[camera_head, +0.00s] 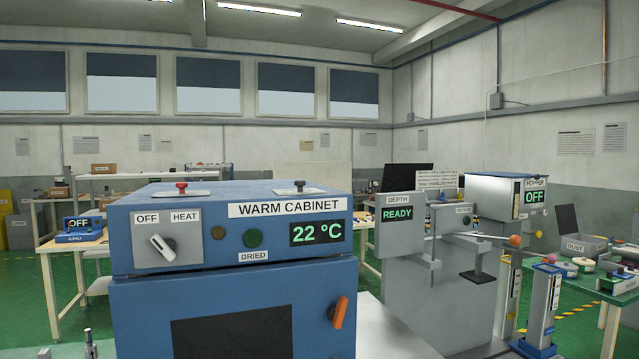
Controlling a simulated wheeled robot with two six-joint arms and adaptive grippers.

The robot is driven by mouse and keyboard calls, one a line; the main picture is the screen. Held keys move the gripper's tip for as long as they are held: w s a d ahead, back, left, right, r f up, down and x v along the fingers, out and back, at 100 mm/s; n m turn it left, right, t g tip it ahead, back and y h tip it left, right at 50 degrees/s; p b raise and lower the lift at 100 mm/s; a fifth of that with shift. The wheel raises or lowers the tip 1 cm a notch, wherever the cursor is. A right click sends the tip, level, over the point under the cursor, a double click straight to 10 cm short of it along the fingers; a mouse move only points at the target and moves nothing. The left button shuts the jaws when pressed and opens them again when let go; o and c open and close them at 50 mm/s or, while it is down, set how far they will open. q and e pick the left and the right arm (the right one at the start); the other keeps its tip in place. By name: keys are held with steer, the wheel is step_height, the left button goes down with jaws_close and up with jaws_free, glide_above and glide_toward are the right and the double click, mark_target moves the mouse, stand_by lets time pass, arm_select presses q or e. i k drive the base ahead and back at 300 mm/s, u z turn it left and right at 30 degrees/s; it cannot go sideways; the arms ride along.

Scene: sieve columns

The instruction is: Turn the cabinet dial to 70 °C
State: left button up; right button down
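The blue warm cabinet (230,290) stands in front of me, left of centre. Its display (317,231) reads 22 °C in green. A white knob (162,247) sits on a grey plate at the cabinet's upper left, under the labels OFF (147,218) and HEAT (186,216). The knob is slanted, with one end toward the upper left, on the OFF side. No degree marks can be read around it. Neither of my grippers can be made out in this view, and nothing touches the knob.
A green round part (252,238) sits above the DRIED label. An orange door handle (338,312) sticks out at the cabinet's right. A red-topped knob (181,187) and a black knob (299,185) stand on top. A grey machine (440,260) reading READY stands to the right.

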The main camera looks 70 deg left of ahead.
mark_target(300, 184)
steer(key=u, duration=0.6)
steer(key=i, duration=0.7)
steer(key=u, duration=0.8)
